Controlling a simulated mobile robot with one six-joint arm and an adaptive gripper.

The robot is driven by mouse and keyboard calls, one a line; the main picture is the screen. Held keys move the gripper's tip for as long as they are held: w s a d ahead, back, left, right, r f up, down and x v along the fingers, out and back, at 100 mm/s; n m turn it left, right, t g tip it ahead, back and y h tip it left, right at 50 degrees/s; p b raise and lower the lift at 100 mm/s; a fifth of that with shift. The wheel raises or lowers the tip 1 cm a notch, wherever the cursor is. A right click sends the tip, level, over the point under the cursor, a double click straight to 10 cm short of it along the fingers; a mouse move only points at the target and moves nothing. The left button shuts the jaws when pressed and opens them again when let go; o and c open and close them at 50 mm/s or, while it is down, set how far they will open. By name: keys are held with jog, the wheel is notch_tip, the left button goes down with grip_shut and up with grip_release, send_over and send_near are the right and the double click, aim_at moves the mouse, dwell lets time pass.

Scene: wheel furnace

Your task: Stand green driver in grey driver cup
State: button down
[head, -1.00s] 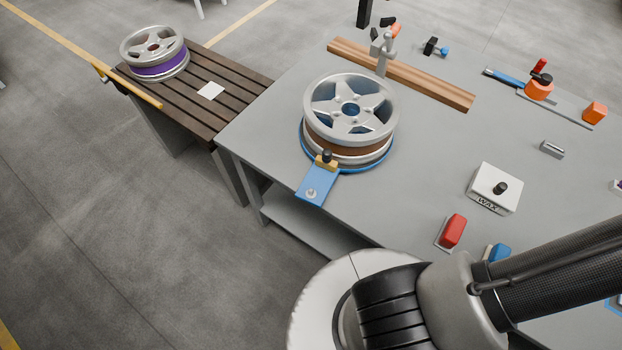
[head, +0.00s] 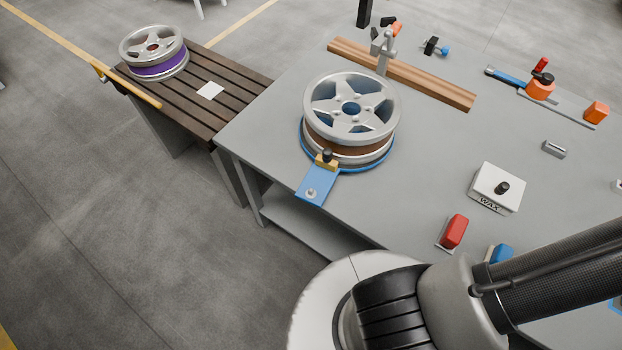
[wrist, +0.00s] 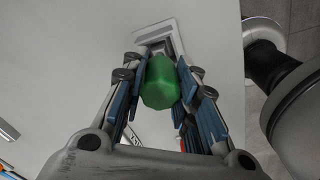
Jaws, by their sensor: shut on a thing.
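The green driver (wrist: 161,85) shows in the wrist view, its rounded handle end toward the camera. My gripper (wrist: 160,78) is shut on it, with blue-padded fingers on both sides. A grey, square-edged holder (wrist: 152,32), which looks like the grey driver cup, lies just beyond the driver at the top of the wrist view. The driver overlaps it in the picture, and its shaft is hidden behind the handle. I cannot tell whether the shaft is inside the cup. The head view shows neither driver nor gripper; my arm covers the lower right.
The grey workbench (head: 420,155) carries a wheel (head: 350,115), a white WAX box (head: 495,188), a red block (head: 453,232) and a blue block (head: 499,253). A wooden rail (head: 405,75) lies at the back. A slatted table (head: 215,75) holds another wheel (head: 155,52).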

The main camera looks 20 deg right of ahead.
jog(key=shift+f, duration=0.45)
jog(key=c, duration=1.2)
grip_release()
jog(key=shift+r, duration=0.1)
notch_tip(320, 180, up, 12)
jog(key=shift+f, duration=0.1)
